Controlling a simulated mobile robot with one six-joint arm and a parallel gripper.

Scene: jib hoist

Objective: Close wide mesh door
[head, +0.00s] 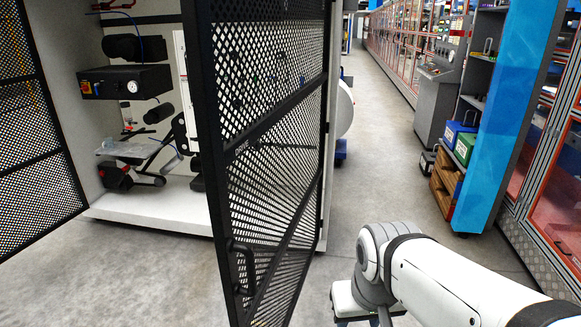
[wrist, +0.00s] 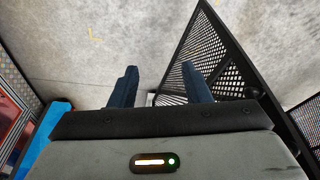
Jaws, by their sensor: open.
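A black mesh door (head: 262,150) stands swung open in the middle of the head view, hinged on the right side of a pale cabinet (head: 190,212). A dark handle (head: 240,268) sits low near its free edge. A second black mesh door (head: 35,130) stands open at the left; I cannot tell for sure which one is the wide door. In the wrist view my gripper (wrist: 160,84) is open, with nothing between its two dark fingers. A mesh door (wrist: 203,55) shows beyond and beside the right finger; contact cannot be told. In the head view the fingers are not clearly seen.
The cabinet holds a black box with a gauge (head: 125,83) and other equipment. Bare concrete floor (head: 385,165) forms an aisle to the right of the door. A blue panel (head: 505,115) and shelves with crates (head: 446,183) line the right side.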

